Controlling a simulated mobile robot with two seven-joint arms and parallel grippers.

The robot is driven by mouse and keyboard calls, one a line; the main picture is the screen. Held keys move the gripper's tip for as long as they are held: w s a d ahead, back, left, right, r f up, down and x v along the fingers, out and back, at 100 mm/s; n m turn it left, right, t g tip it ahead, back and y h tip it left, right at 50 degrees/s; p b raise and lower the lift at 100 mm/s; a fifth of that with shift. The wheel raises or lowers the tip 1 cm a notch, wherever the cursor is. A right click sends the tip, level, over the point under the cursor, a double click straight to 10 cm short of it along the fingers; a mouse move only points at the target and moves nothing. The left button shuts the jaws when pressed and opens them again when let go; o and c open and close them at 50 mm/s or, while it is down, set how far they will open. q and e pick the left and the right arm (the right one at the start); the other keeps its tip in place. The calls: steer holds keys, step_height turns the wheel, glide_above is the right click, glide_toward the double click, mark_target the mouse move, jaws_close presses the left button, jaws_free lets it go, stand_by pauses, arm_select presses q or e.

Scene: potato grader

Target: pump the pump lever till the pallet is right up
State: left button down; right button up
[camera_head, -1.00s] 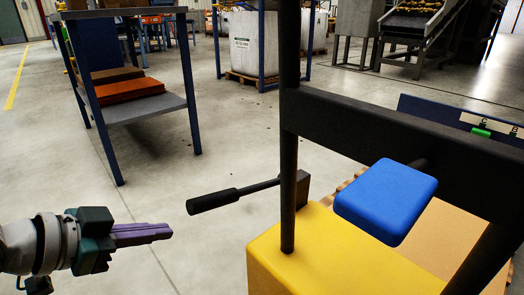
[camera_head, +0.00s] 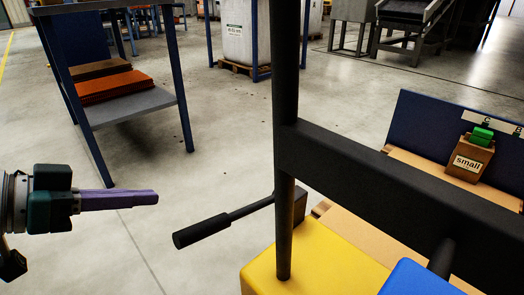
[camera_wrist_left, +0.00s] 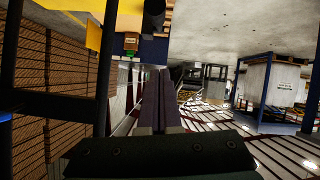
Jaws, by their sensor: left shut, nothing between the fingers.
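The pump lever is a black rod with a thick grip (camera_head: 202,231), sticking out left from the yellow lift body (camera_head: 325,262). My left gripper (camera_head: 157,198), with purple fingers, is shut and empty. In the head view it appears up and left of the grip, with a visible gap. Its shut fingers also show in the left wrist view (camera_wrist_left: 158,100). A bit of wooden pallet (camera_head: 321,208) shows behind the lift's black post; most of it is hidden, so its height cannot be told. My right gripper is not in view.
A black post and crossbar frame (camera_head: 375,182) rises over the lift, with a blue block (camera_head: 415,281) at the bottom edge. Behind stand a box marked small (camera_head: 466,163) and a blue panel (camera_head: 420,120). A blue-legged shelf (camera_head: 150,105) stands left. Floor between is clear.

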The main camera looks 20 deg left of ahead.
arm_select(q)
steer(key=b, duration=0.6)
glide_above(192, 226)
steer(key=w, duration=0.1)
steer(key=f, duration=0.4)
steer(key=shift+a+f, duration=0.1)
steer(key=shift+a, duration=0.2)
steer(key=f+b, duration=0.1)
steer(key=f, duration=0.1)
steer(key=shift+s+d+f+b, duration=0.2)
steer(key=shift+s+f+b, duration=0.1)
steer(key=shift+f+b, duration=0.1)
steer(key=shift+s+f, duration=0.2)
steer(key=shift+f, duration=0.15)
steer(key=shift+d+f, duration=0.1)
